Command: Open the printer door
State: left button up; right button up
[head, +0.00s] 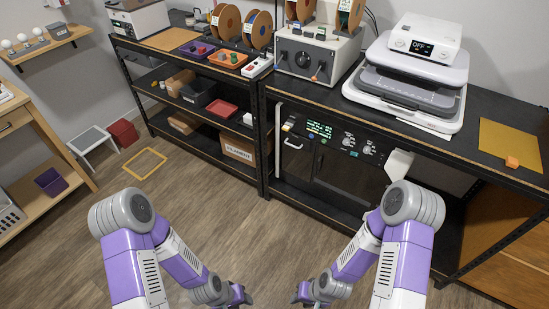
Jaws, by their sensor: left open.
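The printer (345,137) is a dark, boxy machine on the lower level of the black bench, with a lit green display and knobs along its top front. Its dark door (345,180) fills the front below the panel and appears shut; its lower part is in shadow. My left gripper (240,296) is low at the bottom centre, open and empty, well short of the printer. My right gripper (302,294) is just right of it, also apart from the door; its jaws are too small to read.
A heat press (415,75) with an "OFF" display stands on the bench top (480,105). A filament box (238,148) is on the lower shelf to the left. A yellow frame (145,163) lies on the floor. The wooden floor (230,225) before the printer is clear.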

aim_at(365, 183)
jog(key=u, duration=0.45)
jog(key=i, duration=0.8)
jog(key=z, duration=0.4)
jog(key=i, duration=0.8)
jog(key=z, duration=0.65)
